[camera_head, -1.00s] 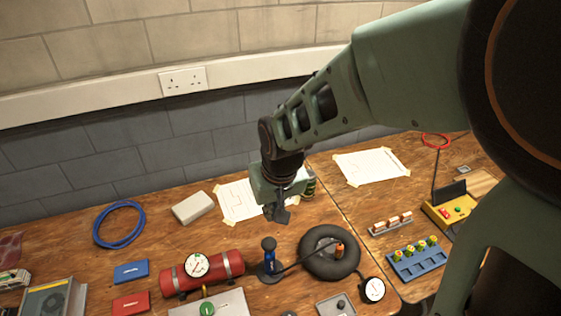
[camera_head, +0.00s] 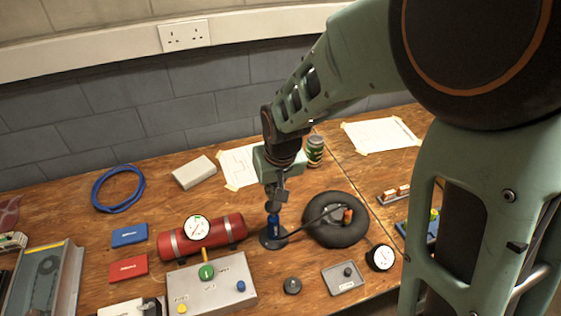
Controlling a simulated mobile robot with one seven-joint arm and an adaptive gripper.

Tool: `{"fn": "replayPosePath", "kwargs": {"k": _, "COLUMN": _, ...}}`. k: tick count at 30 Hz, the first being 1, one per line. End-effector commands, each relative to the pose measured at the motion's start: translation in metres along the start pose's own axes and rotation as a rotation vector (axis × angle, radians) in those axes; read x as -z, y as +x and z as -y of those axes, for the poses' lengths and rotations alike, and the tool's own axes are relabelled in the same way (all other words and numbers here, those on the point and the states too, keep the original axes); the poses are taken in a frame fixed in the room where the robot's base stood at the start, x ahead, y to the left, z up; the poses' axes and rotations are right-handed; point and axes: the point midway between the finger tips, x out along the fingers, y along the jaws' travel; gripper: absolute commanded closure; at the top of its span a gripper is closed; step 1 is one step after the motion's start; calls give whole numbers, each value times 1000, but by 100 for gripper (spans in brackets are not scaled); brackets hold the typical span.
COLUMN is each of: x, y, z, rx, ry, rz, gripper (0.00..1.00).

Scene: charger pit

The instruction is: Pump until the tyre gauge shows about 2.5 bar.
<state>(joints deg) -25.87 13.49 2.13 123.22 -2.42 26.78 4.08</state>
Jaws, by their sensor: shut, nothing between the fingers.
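A hand pump with a blue body and black base (camera_head: 274,234) stands upright on the bench. A hose runs from it to a black tyre (camera_head: 338,232) lying flat, with an orange-topped part at its centre. A round white gauge (camera_head: 380,257) sits by the tyre's lower right edge; its reading is too small to make out. My gripper (camera_head: 274,203) is shut and empty, pointing down at the top of the pump. It hides the pump's top, and I cannot tell whether it touches it.
Left of the pump are a red cylinder (camera_head: 222,235) with its own gauge (camera_head: 197,230) and a grey control box (camera_head: 228,275). A black knob (camera_head: 292,286) and grey tray (camera_head: 342,279) lie in front. A green can (camera_head: 315,151) stands behind.

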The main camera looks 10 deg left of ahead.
Motion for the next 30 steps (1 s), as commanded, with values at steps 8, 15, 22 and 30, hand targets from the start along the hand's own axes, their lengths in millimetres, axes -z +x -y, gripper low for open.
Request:
{"fn": "replayPosePath", "kwargs": {"k": 8, "x": -8, "y": 24, "z": 0, "rx": 0, "ry": 0, "rz": 1, "gripper": 100}}
{"fn": "replayPosePath", "kwargs": {"k": 15, "x": -8, "y": 25, "z": 0, "rx": 0, "ry": 0, "rz": 1, "gripper": 100}}
{"fn": "replayPosePath", "kwargs": {"k": 22, "x": -9, "y": 28, "z": 0, "rx": 0, "ry": 0, "rz": 1, "gripper": 100}}
{"fn": "replayPosePath", "kwargs": {"k": 30, "x": -16, "y": 53, "z": 0, "rx": 0, "ry": 0, "rz": 1, "gripper": 100}}
